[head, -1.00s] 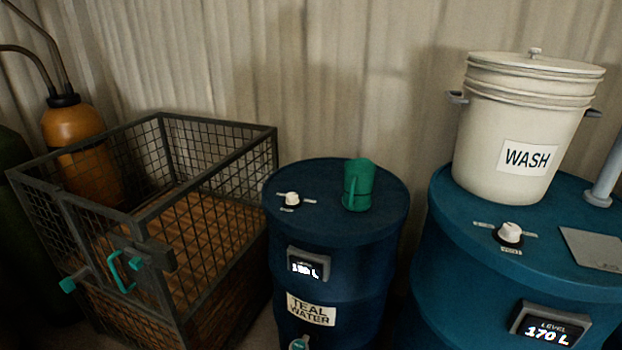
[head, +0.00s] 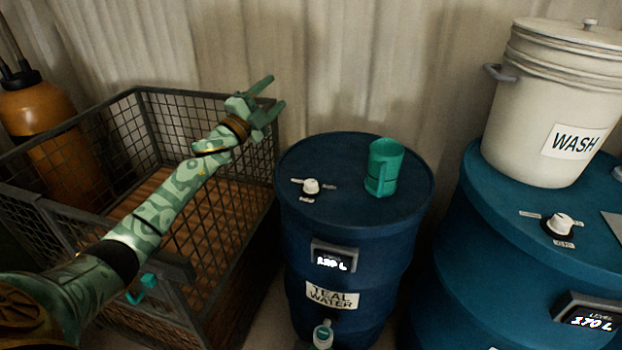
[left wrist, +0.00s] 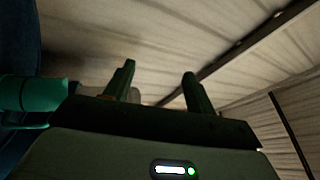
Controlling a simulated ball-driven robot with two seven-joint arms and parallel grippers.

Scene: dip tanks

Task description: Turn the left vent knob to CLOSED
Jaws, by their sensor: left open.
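The left vent knob (head: 311,186) is a small white knob on top of the dark blue drum (head: 345,222) labelled TEAL WATER. Small label plates sit around it, too small to read. My left gripper (head: 270,97) is open and empty, up and to the left of the knob, over the back right corner of the wire cage. In the left wrist view its two fingers (left wrist: 158,85) stand apart with nothing between them. The knob cannot be made out there. My right gripper is not in view.
A teal mug (head: 383,168) stands on the drum, right of the knob. A larger blue drum (head: 500,255) at the right bears another white knob (head: 559,224) and a WASH bucket (head: 545,105). The wire cage (head: 140,92) is at the left, before an orange cylinder (head: 35,115).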

